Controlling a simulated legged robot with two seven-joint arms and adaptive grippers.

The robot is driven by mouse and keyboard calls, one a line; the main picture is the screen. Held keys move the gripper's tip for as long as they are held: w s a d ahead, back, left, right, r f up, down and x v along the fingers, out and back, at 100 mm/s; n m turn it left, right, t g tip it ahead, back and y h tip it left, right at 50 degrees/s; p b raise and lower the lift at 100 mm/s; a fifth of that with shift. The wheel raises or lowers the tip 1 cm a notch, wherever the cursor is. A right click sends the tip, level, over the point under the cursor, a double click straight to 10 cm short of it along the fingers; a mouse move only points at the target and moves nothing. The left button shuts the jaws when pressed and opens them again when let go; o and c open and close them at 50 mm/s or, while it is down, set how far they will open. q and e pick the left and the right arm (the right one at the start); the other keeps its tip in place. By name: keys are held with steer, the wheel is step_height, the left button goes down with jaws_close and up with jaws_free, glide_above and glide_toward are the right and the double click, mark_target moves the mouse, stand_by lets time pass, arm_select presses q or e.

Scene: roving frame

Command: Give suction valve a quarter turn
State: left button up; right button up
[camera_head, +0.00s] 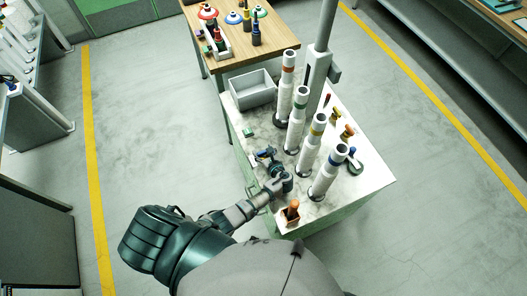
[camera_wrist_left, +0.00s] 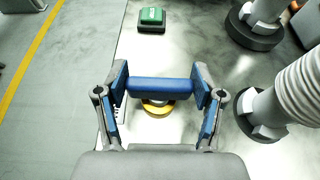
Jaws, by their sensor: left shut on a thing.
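A blue bar-shaped handle (camera_wrist_left: 160,85), taken to be the suction valve's, lies crosswise between the fingers in the left wrist view. A round yellow part (camera_wrist_left: 157,107) shows beneath it. My left gripper (camera_wrist_left: 160,92) is shut on this handle, one finger at each end. In the head view my left gripper (camera_head: 273,168) is at the near left side of the bench top, where a bit of blue shows. The gripper hides most of the valve there. My right gripper is not in view.
White columns with coloured bands, such as the blue-banded one (camera_head: 328,172), stand right of the gripper on the bench (camera_head: 362,190). A green block (camera_head: 248,132) and a grey bin (camera_head: 253,90) lie beyond. An orange-topped item (camera_head: 293,210) stands at the near edge.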

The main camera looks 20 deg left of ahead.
mark_target(264, 152)
arm_select(q)
steer(key=o, duration=1.2)
steer(key=shift+c, duration=0.2)
steer(key=shift+d+r, duration=0.1)
step_height(264, 152, up, 10)
steer(key=shift+f, duration=0.15)
